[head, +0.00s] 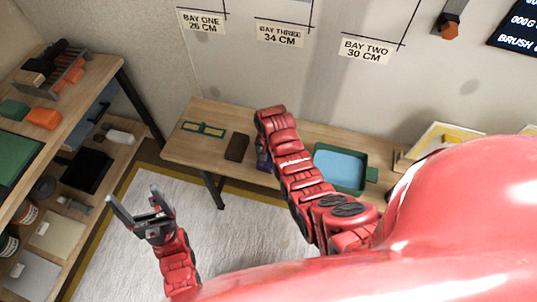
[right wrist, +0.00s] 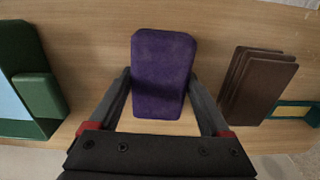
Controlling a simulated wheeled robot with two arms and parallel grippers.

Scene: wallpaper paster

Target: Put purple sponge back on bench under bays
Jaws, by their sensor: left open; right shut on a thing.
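The purple sponge (right wrist: 163,72) is between the two fingers of my right gripper (right wrist: 160,92) in the right wrist view, with the wooden bench (right wrist: 95,40) behind it. My right gripper is shut on it. In the head view only a small purple part of the sponge (head: 262,163) shows beside my red right arm, which hides most of it and the fingers. It is over the bench (head: 190,150) under the bay labels; I cannot tell whether it touches the top. My left gripper (head: 132,194) is open and empty, above the floor left of the bench.
On the bench, brown slabs (head: 237,147) and a teal-yellow frame (head: 203,129) lie left of the sponge. A green tray (head: 371,174) with a blue inside stands to its right. A loaded shelf unit (head: 105,75) stands at the left.

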